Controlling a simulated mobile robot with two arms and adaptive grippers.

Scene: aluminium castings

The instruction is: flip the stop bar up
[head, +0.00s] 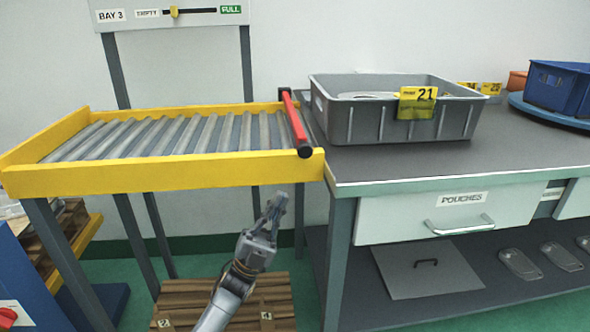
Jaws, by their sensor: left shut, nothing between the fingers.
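The stop bar (294,122) is a red bar with a black end knob. It lies along the right end of the yellow-framed roller conveyor (160,178), beside the workbench. My left gripper (275,203) is below the conveyor's front right corner, pointing up, shut and empty. It appears apart from the stop bar. My right gripper is not in view.
A grey crate (348,122) with yellow tag 21 stands on the workbench (400,166) right of the bar. A blue bin (553,88) is at the far right. Below are a pouches drawer (400,220) and a wooden pallet (280,290). The conveyor rollers are bare.

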